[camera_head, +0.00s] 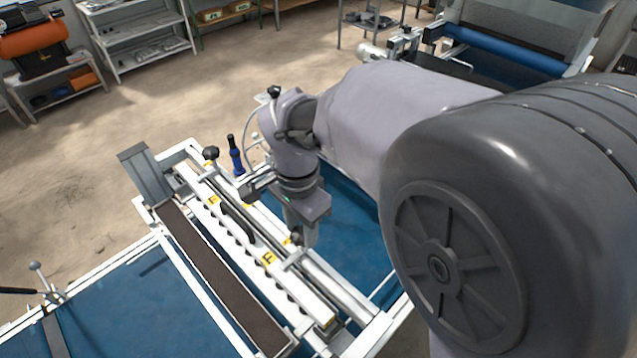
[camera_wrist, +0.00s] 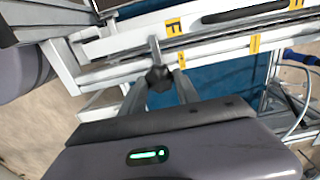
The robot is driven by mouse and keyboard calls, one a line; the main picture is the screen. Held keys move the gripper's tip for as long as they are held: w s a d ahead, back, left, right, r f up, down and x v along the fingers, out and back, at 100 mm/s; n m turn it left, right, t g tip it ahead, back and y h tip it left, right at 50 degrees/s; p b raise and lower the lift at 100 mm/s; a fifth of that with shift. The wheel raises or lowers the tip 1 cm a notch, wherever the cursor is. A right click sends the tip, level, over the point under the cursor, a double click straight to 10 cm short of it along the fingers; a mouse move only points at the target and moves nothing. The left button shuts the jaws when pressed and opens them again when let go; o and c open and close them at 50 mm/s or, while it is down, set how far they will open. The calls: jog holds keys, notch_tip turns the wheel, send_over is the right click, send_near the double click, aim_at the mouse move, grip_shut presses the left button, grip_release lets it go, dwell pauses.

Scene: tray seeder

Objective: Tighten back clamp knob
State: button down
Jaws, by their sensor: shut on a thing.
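A dark lobed clamp knob (camera_wrist: 158,78) sits on a metal clamp bar across the white seeder rail (camera_wrist: 205,45). My gripper (camera_wrist: 161,84) has one finger on each side of this knob and is shut on it. In the head view my gripper (camera_head: 302,238) points down at the near right part of the rail, and the held knob (camera_head: 295,238) is partly hidden by it. A second black clamp knob (camera_head: 211,153) stands free at the far left end of the rail. The rail carries yellow labels marked F and a black handle (camera_head: 238,222).
A blue tool with a dark grip (camera_head: 236,155) stands behind the rail, and a hose curves beside it. A dark belt strip (camera_head: 215,270) runs in front of the rail. Blue surfaces (camera_head: 150,310) lie on both sides. Shelves (camera_head: 140,40) stand far off across open floor.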

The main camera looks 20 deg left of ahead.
dwell(0.3)
jog(key=c, duration=0.9)
grip_release()
notch_tip(320, 180, up, 18)
jog(key=p, duration=0.5)
jog(key=shift+f, duration=0.25)
jog(key=s+d+f+t+y+b, duration=0.1)
jog(key=s+d+f+t+b, duration=0.2)
jog(key=d+f+b, duration=0.6)
jog(key=s+d+f+n+t+y+b, duration=0.1)
jog(key=s+d+f+b, duration=0.5)
jog(key=d, duration=1)
notch_tip(320, 180, down, 4)
jog(key=t+b, duration=0.1)
jog(key=b, duration=0.1)
jog(key=shift+s+d+t+b, duration=0.15)
jog(key=shift+d+t+b, duration=0.1)
jog(key=shift+t+b, duration=0.15)
